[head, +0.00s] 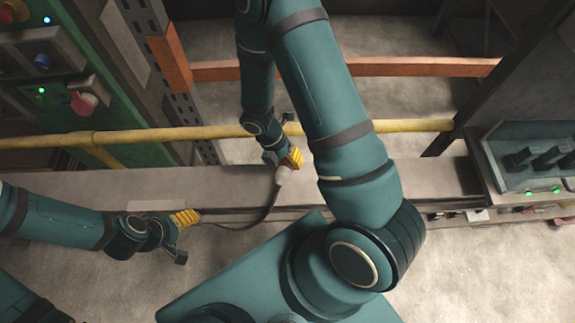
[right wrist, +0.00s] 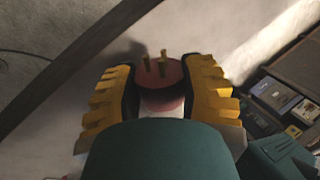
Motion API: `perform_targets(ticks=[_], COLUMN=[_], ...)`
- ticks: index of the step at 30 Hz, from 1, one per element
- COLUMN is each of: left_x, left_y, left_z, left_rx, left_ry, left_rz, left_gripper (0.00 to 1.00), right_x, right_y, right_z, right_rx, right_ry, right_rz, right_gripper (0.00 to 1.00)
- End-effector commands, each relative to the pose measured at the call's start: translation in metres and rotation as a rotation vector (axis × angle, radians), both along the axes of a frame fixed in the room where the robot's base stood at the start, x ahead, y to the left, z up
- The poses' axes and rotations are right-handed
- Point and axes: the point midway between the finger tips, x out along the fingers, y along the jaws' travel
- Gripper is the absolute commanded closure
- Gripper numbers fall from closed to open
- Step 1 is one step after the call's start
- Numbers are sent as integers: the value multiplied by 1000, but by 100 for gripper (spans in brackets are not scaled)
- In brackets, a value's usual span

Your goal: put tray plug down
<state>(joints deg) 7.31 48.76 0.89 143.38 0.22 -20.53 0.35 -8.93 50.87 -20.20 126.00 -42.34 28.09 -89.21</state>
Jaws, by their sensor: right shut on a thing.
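The plug (head: 282,175) is pale on its cable side in the head view. In the right wrist view the plug (right wrist: 162,78) shows a red face with brass pins. My right gripper (head: 291,158) is shut on it, with yellow ribbed jaws (right wrist: 163,90) on both sides. It is over the long grey ledge (head: 235,178); whether the plug touches anything is unclear. A dark cable (head: 262,213) curves from the plug down and left, toward my left gripper (head: 187,217). The left jaws are seen side-on, so their opening does not show.
A yellow pipe (head: 215,134) runs across behind the ledge, with an orange beam (head: 410,67) farther back. A green panel (head: 50,110) with buttons stands left. A grey box (head: 530,150) with black handles and green lights stands right. Pale floor (head: 490,265) is open in front.

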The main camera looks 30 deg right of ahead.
Motion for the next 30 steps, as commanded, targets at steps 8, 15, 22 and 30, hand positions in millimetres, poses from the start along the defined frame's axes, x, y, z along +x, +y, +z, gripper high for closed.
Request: perform_targets(ticks=[8, 15, 22, 30], left_x=[-2, -2, -4, -5], left_y=[0, 0, -1, -1], left_z=[-7, -8, -13, -15], left_rx=[-1, -1, -2, -2], left_ry=[5, 5, 9, 11], left_rz=[-4, -4, -7, -9], left_gripper=[28, 28, 28, 28], right_x=[0, 0, 0, 0], right_y=[0, 0, 0, 0], right_z=[-27, -28, -35, -38], right_rx=[-1, -1, -1, -1], right_ry=[0, 1, 1, 1], right_rz=[0, 0, -1, 0], right_gripper=[99, 99, 99, 47])
